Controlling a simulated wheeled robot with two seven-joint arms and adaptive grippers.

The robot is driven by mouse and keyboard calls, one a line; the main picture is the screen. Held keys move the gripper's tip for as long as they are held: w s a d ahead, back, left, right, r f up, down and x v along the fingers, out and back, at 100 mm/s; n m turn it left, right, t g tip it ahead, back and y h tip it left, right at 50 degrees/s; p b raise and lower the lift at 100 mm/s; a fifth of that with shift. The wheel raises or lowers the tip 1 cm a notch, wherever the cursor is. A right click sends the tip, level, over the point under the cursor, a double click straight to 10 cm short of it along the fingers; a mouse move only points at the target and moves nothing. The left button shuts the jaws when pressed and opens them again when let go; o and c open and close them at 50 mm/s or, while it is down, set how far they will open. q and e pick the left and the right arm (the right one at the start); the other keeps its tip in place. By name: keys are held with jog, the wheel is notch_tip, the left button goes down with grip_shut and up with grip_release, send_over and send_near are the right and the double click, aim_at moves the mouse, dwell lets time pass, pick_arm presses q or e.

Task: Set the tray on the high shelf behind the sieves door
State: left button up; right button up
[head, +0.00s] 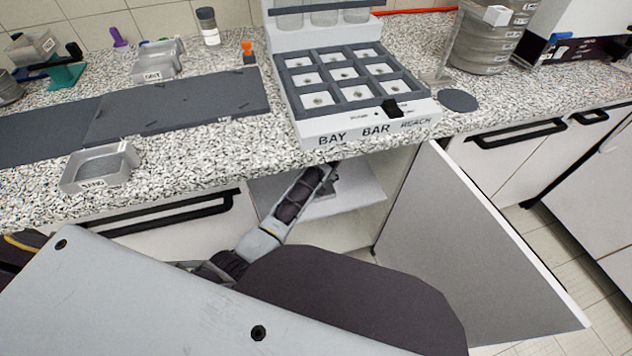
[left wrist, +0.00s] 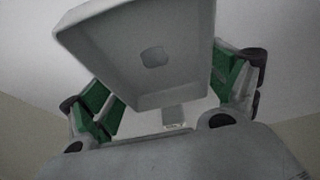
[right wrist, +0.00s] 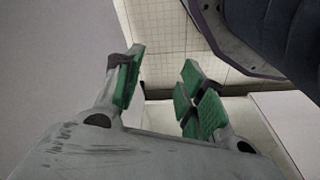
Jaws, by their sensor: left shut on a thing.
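A light grey tray (left wrist: 140,60) with a square mark at its middle fills the upper part of the left wrist view. My left gripper (left wrist: 165,90) is shut on it, green finger pads on either side. In the head view my left arm reaches under the counter into the open cabinet, its gripper (head: 328,172) partly hidden by the counter edge. A pale shelf (head: 350,200) shows inside the cabinet. I cannot tell whether the tray touches it. The sieves door (head: 470,255) stands open to the right. My right gripper (right wrist: 160,88) is open and empty.
The counter above holds a white rack (head: 365,125) with a grid of compartments, a small labelled tray (head: 100,167), dark mats (head: 180,105) and a stack of sieves (head: 485,40). The open door's edge juts toward me. A handled drawer front (head: 160,215) lies left of the opening.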

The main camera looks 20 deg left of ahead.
pick_arm(q)
jog(key=shift+f+b, duration=0.45)
jog(key=shift+f, duration=0.1)
pick_arm(e)
jog(key=shift+w+a+r, duration=0.1)
jog(key=shift+a+r, duration=0.2)
jog(key=shift+r, duration=0.4)
jog(key=shift+a+r, duration=0.35)
jog(key=shift+r, duration=0.4)
jog(key=shift+w+a+r, duration=0.1)
jog(key=shift+a+r, duration=0.2)
jog(key=shift+r, duration=0.4)
pick_arm(q)
jog(key=shift+f, duration=0.15)
pick_arm(e)
jog(key=shift+s, duration=0.1)
pick_arm(q)
jog(key=o, duration=0.8)
jog(key=shift+r, duration=0.2)
